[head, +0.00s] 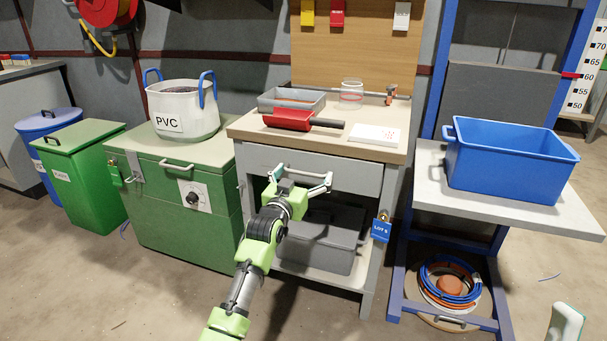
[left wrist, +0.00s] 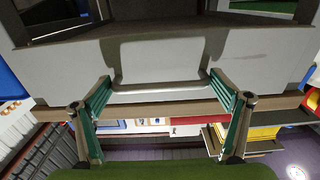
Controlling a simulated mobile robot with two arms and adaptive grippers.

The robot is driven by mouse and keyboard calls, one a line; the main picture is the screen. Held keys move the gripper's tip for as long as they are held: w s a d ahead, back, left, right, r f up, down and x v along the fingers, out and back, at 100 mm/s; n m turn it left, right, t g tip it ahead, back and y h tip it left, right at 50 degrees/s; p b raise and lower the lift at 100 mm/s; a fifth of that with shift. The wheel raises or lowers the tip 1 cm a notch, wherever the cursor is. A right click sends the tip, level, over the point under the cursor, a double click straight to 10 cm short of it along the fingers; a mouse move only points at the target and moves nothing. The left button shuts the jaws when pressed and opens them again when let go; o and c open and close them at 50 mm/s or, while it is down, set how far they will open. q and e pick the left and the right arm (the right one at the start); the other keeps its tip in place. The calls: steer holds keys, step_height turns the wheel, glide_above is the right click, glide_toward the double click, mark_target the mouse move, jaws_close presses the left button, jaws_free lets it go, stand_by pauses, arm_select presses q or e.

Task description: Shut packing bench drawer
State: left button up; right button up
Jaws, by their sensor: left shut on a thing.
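The packing bench (head: 420,150) stands in the middle of the head view with a wooden worktop. Its grey drawer front (head: 358,178) sits just below the worktop edge, and I see no open drawer inside above it. My left gripper (head: 300,184) is at the drawer front, shut on the drawer handle. In the left wrist view the bar handle (left wrist: 160,86) runs between the two green-padded fingers, across the grey drawer front (left wrist: 60,65). A small part of my right gripper (head: 567,322) shows at the bottom right; its jaws are cut off.
A red scoop (head: 289,119), a grey tray (head: 268,100) and a glass jar (head: 351,93) are on the worktop. A grey bin (head: 320,240) stands on the lower shelf. A green chest (head: 165,215) is close at left, and a blue tub (head: 510,165) at right.

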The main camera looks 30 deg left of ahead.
arm_select(q)
steer(key=o, duration=1.3)
steer(key=shift+w+a+r, duration=0.1)
steer(key=shift+r, duration=0.1)
steer(key=shift+c, duration=0.2)
steer(key=shift+w+f, duration=0.1)
steer(key=shift+f, duration=0.05)
steer(key=v, duration=1.2)
